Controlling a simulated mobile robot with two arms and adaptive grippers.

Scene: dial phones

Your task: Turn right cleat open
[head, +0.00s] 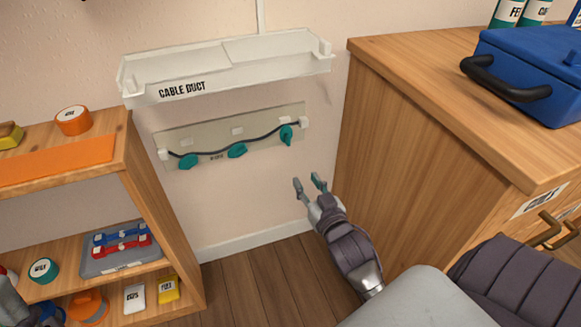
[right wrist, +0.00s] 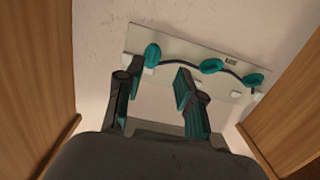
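A pale panel (head: 205,134) on the wall carries three teal cleats with a dark cable along them. The right cleat (head: 286,135) stands nearly upright, across the cable; the middle cleat (head: 237,150) and left cleat (head: 188,161) lie closer to the cable's line. My right gripper (head: 309,184) is open and empty, below and right of the right cleat, apart from it. In the right wrist view, its open fingers (right wrist: 158,95) point toward the panel (right wrist: 185,52); the cleat there at the left end (right wrist: 152,55) appears to be the right cleat. My left gripper is not clearly visible.
A white cable duct tray (head: 225,68) juts from the wall above the panel. A wooden cabinet (head: 420,140) with a blue case (head: 530,70) stands close on the right. A wooden shelf (head: 150,195) stands on the left. Floor below the panel is clear.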

